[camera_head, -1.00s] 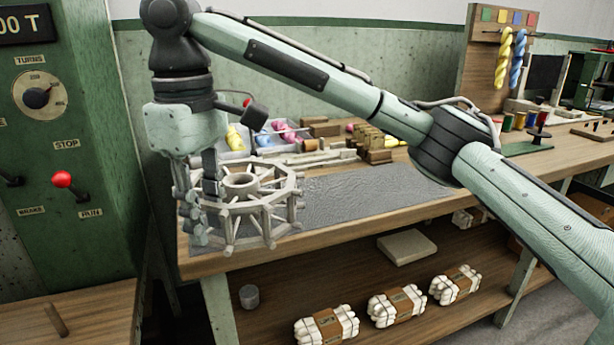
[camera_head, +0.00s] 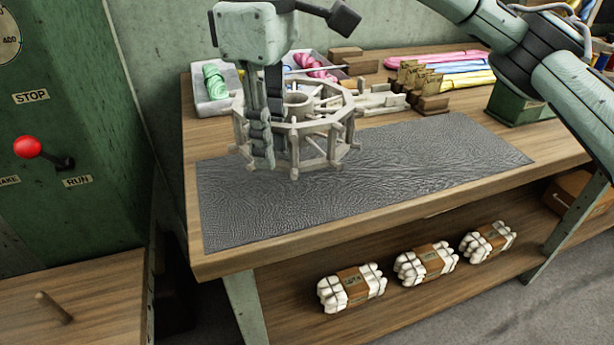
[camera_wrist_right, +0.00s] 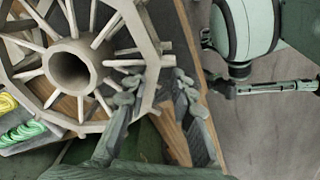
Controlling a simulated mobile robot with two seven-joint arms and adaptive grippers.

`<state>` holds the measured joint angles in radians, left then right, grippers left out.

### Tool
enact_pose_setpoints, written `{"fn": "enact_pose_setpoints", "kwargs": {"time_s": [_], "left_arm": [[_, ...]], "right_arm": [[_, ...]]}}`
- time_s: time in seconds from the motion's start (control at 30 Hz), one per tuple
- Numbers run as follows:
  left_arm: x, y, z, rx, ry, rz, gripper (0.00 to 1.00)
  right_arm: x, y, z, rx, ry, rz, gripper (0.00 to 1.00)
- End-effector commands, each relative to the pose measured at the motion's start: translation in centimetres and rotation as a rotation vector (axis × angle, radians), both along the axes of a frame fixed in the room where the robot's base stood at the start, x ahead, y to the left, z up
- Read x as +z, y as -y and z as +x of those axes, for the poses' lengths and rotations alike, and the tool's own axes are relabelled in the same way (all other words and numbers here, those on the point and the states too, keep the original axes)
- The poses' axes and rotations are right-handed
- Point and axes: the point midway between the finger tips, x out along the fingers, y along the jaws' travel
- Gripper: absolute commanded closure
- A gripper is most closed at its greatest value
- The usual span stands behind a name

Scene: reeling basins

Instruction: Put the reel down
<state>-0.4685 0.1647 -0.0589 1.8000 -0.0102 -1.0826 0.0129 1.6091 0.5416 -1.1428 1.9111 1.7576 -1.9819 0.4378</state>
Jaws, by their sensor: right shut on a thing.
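The reel (camera_head: 342,128) is a pale wooden wheel with spokes, a rim of short bars and an open hub. My right gripper (camera_head: 262,150) points down and is shut on the left side of its rim. The reel is roughly level over the back left part of the grey textured mat (camera_head: 400,180). I cannot tell whether its underside touches the mat. In the right wrist view, the reel (camera_wrist_right: 70,65) fills the left, with its rim at the fingers of my right gripper (camera_wrist_right: 155,95). My left gripper does not show.
Trays with coloured skeins (camera_head: 212,88) and a wooden rack (camera_head: 425,98) stand behind the reel. The mat's front and right parts are bare. The wooden bench's front edge (camera_head: 330,240) is near. Tied white bundles (camera_head: 425,262) lie on the lower shelf. A green control cabinet (camera_head: 80,100) stands at left.

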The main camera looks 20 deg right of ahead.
Motion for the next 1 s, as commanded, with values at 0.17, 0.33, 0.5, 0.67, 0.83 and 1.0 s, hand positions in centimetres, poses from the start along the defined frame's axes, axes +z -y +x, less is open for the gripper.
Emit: {"fn": "enact_pose_setpoints", "kwargs": {"time_s": [0.17, 0.33, 0.5, 0.67, 0.83, 1.0], "left_arm": [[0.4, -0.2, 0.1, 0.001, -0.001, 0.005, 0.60], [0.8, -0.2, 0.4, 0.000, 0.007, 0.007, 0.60], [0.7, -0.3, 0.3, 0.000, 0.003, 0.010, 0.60], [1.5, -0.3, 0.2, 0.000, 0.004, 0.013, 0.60], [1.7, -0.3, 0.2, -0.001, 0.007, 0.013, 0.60], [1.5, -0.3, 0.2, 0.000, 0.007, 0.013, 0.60]], "right_arm": [[-1.8, 2.7, -1.2, -0.002, 0.001, 0.001, 1.00], [-2.4, 3.4, -1.7, 0.000, 0.001, 0.001, 1.00], [-4.6, 3.4, -1.7, 0.001, -0.003, -0.001, 1.00], [-6.3, 3.4, -1.7, 0.001, 0.001, 0.001, 1.00], [-6.2, 3.3, -1.7, 0.001, 0.001, 0.002, 1.00], [-6.4, 3.3, -1.7, 0.001, 0.000, 0.001, 0.69]]}}
